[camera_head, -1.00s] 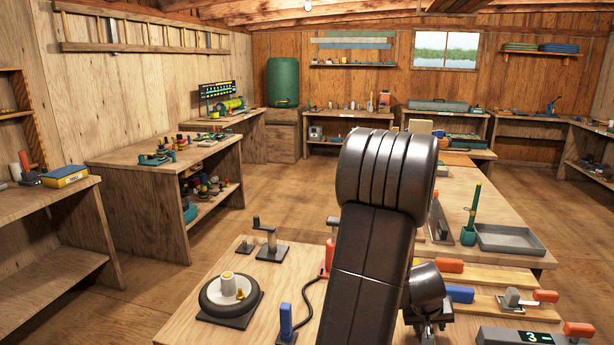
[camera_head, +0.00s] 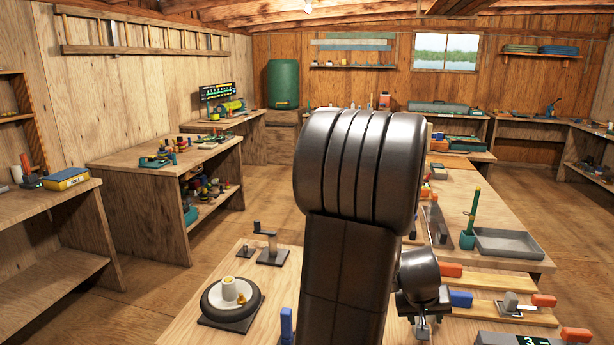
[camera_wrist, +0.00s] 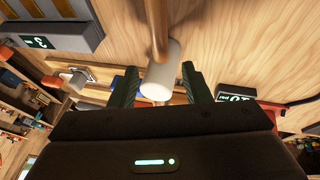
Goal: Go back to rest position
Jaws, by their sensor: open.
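My gripper (camera_head: 422,328) is low behind my raised arm in the head view, over the near workbench (camera_head: 262,318). In the wrist view my gripper (camera_wrist: 160,82) has its two dark fingers spread apart. A white cylinder (camera_wrist: 163,70) on a copper-coloured rod shows between the fingers, with visible gaps on both sides. I cannot tell how far beyond the fingertips it is. My arm hides much of the middle of the bench.
On the bench are a round black base with a white cup (camera_head: 231,300), a crank (camera_head: 268,248), a blue upright piece (camera_head: 287,325) and orange-handled tools (camera_head: 543,300). A grey display box (camera_wrist: 50,28) shows "3". A grey tray (camera_head: 510,243) lies farther right.

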